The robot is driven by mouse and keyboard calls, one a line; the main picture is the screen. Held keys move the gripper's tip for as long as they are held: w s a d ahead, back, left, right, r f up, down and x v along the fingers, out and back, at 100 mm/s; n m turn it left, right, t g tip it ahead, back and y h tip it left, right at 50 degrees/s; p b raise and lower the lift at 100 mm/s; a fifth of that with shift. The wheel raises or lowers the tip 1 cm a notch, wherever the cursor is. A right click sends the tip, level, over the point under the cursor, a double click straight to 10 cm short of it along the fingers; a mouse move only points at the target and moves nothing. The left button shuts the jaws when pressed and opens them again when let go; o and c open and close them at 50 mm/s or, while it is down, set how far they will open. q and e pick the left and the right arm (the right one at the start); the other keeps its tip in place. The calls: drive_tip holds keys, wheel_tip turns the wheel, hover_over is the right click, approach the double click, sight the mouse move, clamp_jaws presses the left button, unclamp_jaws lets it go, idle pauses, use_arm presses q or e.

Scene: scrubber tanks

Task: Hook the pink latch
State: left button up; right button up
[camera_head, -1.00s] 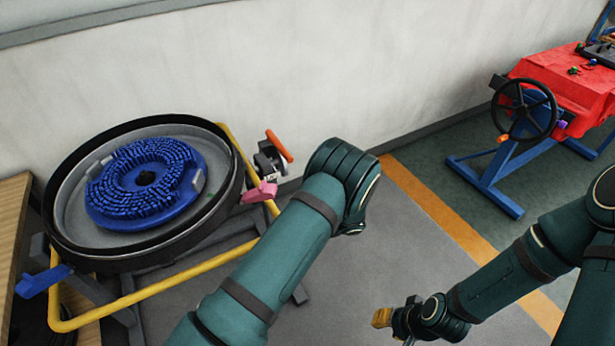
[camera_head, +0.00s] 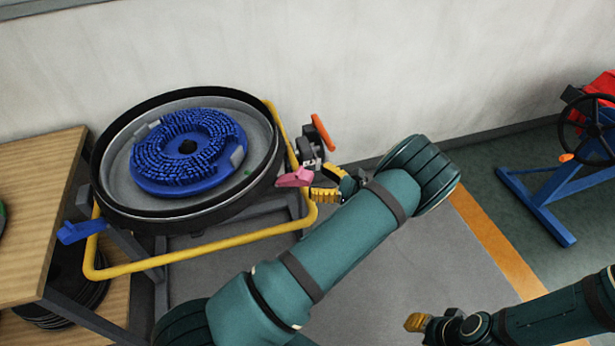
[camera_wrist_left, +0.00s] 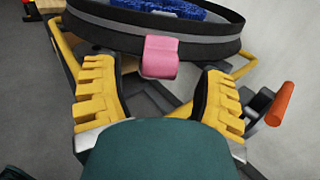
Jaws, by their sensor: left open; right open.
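The pink latch (camera_head: 295,178) sticks out from the right side of the round black-rimmed tank (camera_head: 262,180). In the left wrist view the pink latch (camera_wrist_left: 159,57) sits ahead of and between my left gripper's two yellow fingers. My left gripper (camera_head: 330,188) is open and empty beside the latch; it also shows in the left wrist view (camera_wrist_left: 160,95). I cannot tell whether a finger touches the latch. My right gripper (camera_head: 417,322) is low at the right, far from the latch; its finger gap is hard to see from here.
A blue latch (camera_head: 80,231) is on the tank's left side. A yellow tube frame (camera_head: 200,243) runs around the tank. An orange handle (camera_head: 323,132) stands close behind the latch. A wooden shelf (camera_head: 35,210) is at left. A blue stand with a black wheel (camera_head: 590,128) is far right.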

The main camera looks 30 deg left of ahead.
sight(312, 178)
use_arm(q)
drive_tip(key=shift+s+a, duration=0.15)
drive_tip(key=shift+a, duration=0.75)
drive_tip(key=shift+s+a, duration=0.15)
drive_tip(key=shift+a, duration=0.75)
clamp_jaws()
